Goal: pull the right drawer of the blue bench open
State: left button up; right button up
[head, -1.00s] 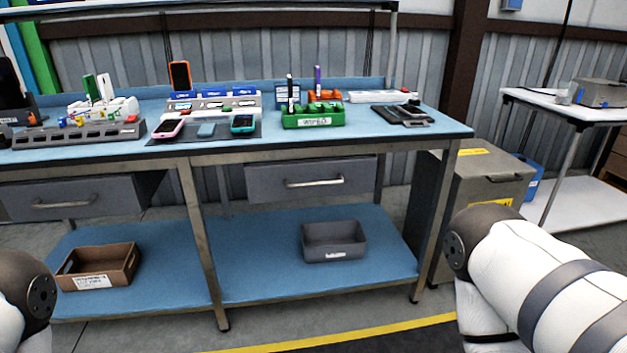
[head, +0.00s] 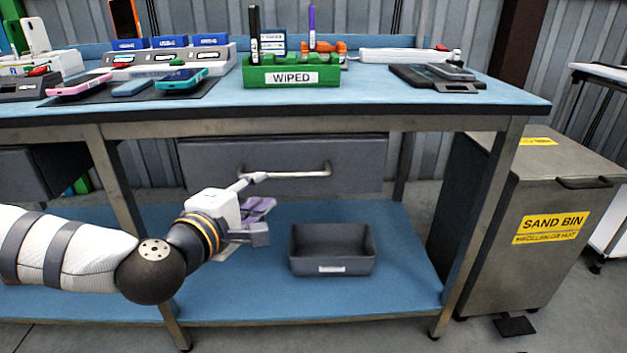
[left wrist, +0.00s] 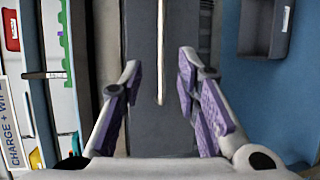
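The right drawer (head: 355,157) of the blue bench (head: 375,112) has a grey front with a pale horizontal bar handle (head: 300,175), and it looks shut. My left gripper (head: 262,207) is open and empty in front of the drawer, its fingers just below the left part of the handle in the head view. In the left wrist view, the purple-padded fingers (left wrist: 160,68) are spread to either side of the handle's line (left wrist: 160,40). The handle appears ahead of the fingertips, apart from them. My right gripper is not in view.
A grey open bin (head: 333,268) sits on the blue lower shelf (head: 400,290) below the drawer. Bench legs (head: 490,200) stand at both sides. A sand bin (head: 545,225) stands at the right. A green "WIPED" rack (head: 290,75), phones and chargers stand on the bench top.

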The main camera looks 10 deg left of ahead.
aim_at(282, 176)
pick_arm(q)
jog(key=b+x, duration=0.1)
jog(key=x, duration=0.9)
jog(key=shift+w+f, duration=0.25)
jog(key=shift+w, duration=0.05)
jog(key=shift+c, duration=0.4)
grip_shut()
